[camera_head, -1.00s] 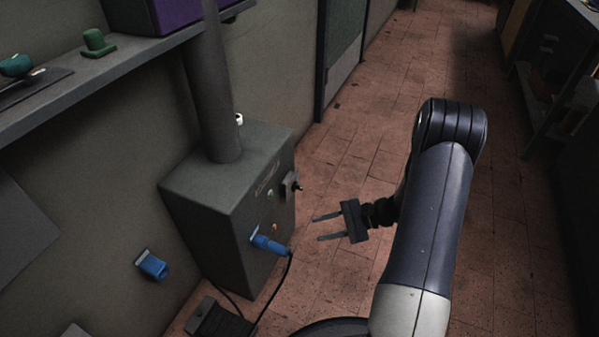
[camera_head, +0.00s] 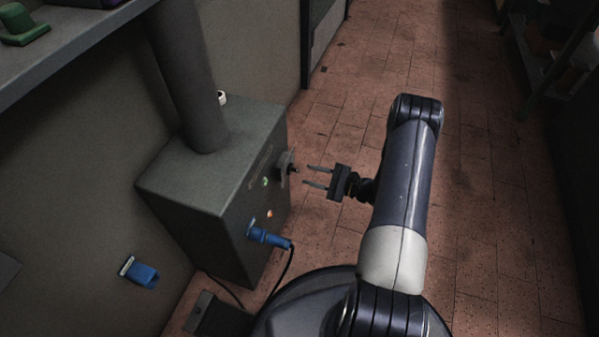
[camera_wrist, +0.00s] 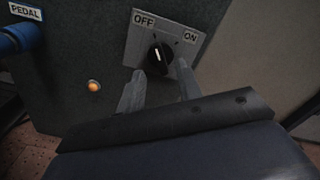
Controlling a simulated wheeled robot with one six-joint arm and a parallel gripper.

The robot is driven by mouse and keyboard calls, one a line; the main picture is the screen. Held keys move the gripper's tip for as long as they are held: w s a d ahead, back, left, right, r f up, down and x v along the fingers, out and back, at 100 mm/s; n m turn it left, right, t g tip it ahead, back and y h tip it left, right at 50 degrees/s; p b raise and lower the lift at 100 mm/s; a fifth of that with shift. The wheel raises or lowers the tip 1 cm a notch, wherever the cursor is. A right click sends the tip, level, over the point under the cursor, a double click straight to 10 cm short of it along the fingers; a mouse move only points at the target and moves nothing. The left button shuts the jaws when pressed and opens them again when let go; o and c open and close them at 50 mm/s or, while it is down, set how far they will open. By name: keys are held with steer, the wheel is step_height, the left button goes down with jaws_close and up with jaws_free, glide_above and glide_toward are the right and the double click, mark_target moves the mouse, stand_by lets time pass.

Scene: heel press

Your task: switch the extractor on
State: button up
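The extractor is a grey box (camera_head: 195,185) with a thick duct rising from its top, in the head view. Its rotary switch (camera_head: 291,169) is on the face toward my gripper. In the wrist view the switch's black knob (camera_wrist: 160,55) sits on a plate marked OFF at left and ON at right. The knob's white mark points up, a little toward OFF. My gripper (camera_head: 308,176) is open and empty, its fingers pointing at the switch, with a small gap. In the wrist view the fingers (camera_wrist: 158,92) stand below and either side of the knob, apart from it.
A blue plug (camera_head: 268,238) with a black cable sits in the box's lower front, by a PEDAL label (camera_wrist: 25,11). An orange lamp (camera_wrist: 94,86) glows on the face. A blue wall socket (camera_head: 139,272) is at left. A shelf (camera_head: 75,45) hangs upper left. Floor at right is clear.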

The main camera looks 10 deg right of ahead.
mark_target(298, 171)
steer(key=shift+b+x, duration=0.35)
steer(key=shift+x, duration=1.95)
jaws_close()
